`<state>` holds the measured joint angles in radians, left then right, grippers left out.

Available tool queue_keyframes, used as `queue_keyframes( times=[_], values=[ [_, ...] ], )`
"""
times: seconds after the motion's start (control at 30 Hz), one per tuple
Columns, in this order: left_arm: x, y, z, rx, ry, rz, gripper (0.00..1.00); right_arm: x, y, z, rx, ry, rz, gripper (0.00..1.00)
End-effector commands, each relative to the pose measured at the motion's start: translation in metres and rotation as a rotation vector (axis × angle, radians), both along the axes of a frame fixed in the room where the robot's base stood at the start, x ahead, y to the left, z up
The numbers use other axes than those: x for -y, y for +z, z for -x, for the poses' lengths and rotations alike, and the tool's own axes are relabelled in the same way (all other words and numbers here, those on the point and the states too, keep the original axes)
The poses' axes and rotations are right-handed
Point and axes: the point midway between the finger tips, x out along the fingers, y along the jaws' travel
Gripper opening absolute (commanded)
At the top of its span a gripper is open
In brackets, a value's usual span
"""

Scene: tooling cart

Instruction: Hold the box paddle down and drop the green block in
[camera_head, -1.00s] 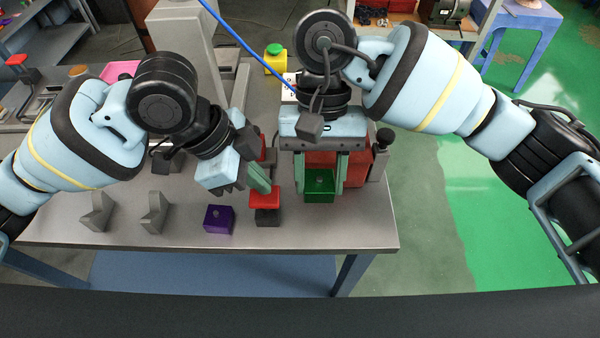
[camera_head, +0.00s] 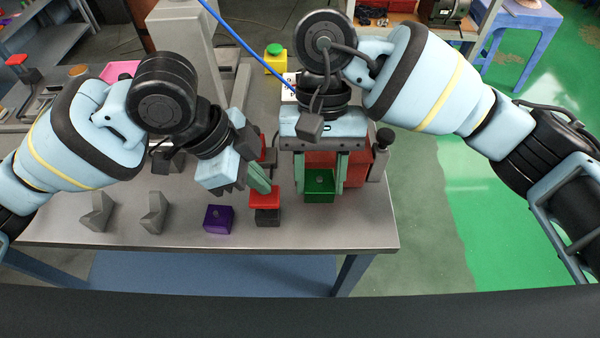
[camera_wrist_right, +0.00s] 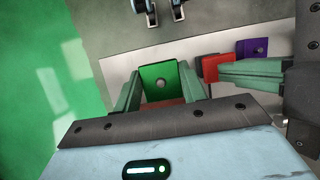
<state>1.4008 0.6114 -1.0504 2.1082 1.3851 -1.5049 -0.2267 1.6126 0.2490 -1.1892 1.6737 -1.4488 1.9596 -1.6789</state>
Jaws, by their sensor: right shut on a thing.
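The green block (camera_head: 319,188) is between the fingers of my right gripper (camera_head: 321,172), which is shut on it, in front of the red box (camera_head: 354,170). The block also shows between the fingers in the right wrist view (camera_wrist_right: 160,80), with a bit of red below it. The red paddle (camera_head: 264,201) sits on a dark base left of the block. My left gripper (camera_head: 260,180) has its green fingers together, with their tips at the paddle; they also show there in the right wrist view (camera_wrist_right: 250,72). My right gripper hides much of the box.
A purple block (camera_head: 218,219) lies left of the paddle near the table's front edge (camera_head: 200,246). Two grey angled blocks (camera_head: 97,212) stand further left. A yellow box with a green button (camera_head: 275,60) stands at the back. A dark-knobbed post (camera_head: 382,153) stands right of the red box.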

Motion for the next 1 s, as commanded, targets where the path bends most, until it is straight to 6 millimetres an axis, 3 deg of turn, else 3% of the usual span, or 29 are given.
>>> queue_keyframes(
  times=[1.0],
  values=[
    [0.0,-0.018,0.0,-0.001,0.0,0.0,0.0,0.0,0.0,0.0,0.0,0.0,0.0,0.14]
  ],
)
